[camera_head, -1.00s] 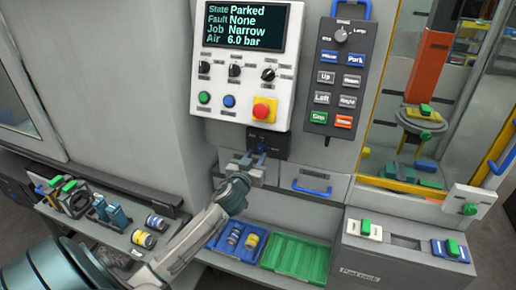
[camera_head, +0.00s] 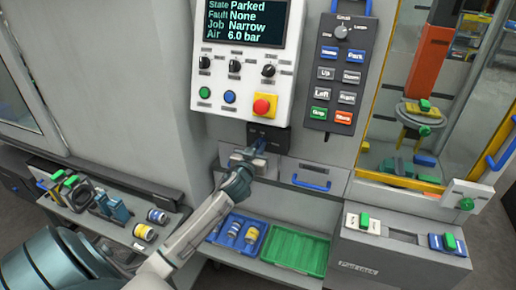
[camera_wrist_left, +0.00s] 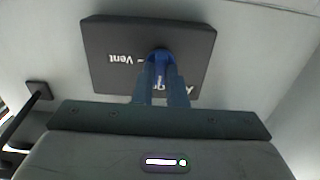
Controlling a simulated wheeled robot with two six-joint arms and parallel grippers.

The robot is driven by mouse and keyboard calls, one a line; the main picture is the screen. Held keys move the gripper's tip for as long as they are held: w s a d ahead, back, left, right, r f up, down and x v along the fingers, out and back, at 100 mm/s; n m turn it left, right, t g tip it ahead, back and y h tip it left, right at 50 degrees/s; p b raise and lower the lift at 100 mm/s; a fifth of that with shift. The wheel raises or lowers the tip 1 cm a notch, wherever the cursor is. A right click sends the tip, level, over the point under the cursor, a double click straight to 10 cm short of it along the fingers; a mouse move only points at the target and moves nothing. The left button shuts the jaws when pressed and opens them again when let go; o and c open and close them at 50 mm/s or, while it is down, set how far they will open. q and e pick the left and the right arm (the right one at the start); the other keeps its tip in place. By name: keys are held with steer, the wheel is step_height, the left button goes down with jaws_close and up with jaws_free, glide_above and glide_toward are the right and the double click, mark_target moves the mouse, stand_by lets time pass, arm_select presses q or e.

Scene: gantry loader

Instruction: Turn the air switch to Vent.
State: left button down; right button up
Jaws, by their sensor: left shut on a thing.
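The air switch is a blue knob (camera_wrist_left: 160,56) on a dark plate (camera_wrist_left: 105,40), seen in the left wrist view. The plate's lettering shows upside down, with "Vent" to the left of the knob; the other lettering is partly hidden behind the fingers. In the head view, the switch plate (camera_head: 264,133) sits below the display panel. My left gripper (camera_head: 260,146) reaches up to it, and its fingers (camera_wrist_left: 163,80) are shut on the blue knob. The display (camera_head: 243,20) reads Parked, Fault None, Job Narrow, Air 6.0 bar. My right gripper is not in view.
A grey panel with buttons (camera_head: 340,75) hangs right of the display. A drawer with a blue handle (camera_head: 311,184) is just right of my gripper. A green tray (camera_head: 296,250) and a blue tray with cans (camera_head: 226,238) lie below. A glazed bay is at the right.

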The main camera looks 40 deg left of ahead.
arm_select(q)
steer(key=shift+m, duration=0.3)
steer(key=shift+d+f+m+p, duration=0.1)
steer(key=shift+m+p, duration=0.95)
steer(key=shift+m, duration=3.25)
steer(key=shift+d+m+p, duration=0.1)
steer(key=shift+m+p, duration=0.95)
steer(key=shift+m, duration=3.25)
steer(key=c, duration=1.5)
jaws_free()
steer(key=shift+w, duration=0.1)
steer(key=shift+o, duration=0.2)
steer(key=shift+f, duration=0.1)
